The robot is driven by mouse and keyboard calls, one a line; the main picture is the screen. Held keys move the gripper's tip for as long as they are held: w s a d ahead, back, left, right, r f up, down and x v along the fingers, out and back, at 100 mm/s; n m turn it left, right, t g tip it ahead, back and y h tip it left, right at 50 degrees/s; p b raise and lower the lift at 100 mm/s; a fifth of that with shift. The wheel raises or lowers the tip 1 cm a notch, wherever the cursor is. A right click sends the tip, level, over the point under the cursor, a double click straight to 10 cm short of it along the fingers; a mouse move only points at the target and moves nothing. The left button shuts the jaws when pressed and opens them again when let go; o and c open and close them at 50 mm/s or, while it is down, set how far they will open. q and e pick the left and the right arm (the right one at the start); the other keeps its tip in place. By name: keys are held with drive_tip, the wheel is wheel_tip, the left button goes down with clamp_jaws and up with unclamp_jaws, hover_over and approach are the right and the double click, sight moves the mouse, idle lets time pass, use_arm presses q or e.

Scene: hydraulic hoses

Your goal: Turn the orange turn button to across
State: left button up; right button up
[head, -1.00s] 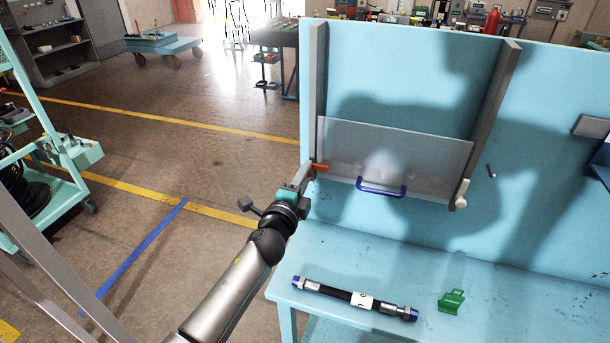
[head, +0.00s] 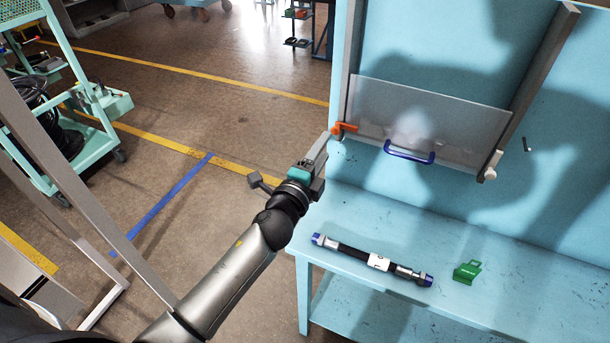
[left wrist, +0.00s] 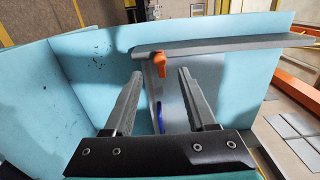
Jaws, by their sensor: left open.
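The orange turn button (head: 343,129) sits on the left post of the wall frame, at the left edge of the clear panel (head: 425,115). Its handle points right, over the panel edge, in the head view. It also shows in the left wrist view (left wrist: 160,66), ahead of the fingertips and between them. My left gripper (head: 321,152) is open and empty, just left of and below the button, apart from it. Both fingers (left wrist: 160,76) show spread in the left wrist view. My right gripper is not in view.
The panel has a blue handle (head: 409,155) and a pale knob (head: 490,166) at its right post. A hose (head: 372,260) and a green block (head: 467,271) lie on the blue bench (head: 360,205).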

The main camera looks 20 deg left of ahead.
use_arm(q)
drive_tip(key=s, duration=0.8)
drive_tip(key=shift+s+a+b, duration=0.2)
drive_tip(key=shift+s+b, duration=0.2)
drive_tip(key=shift+b, duration=0.05)
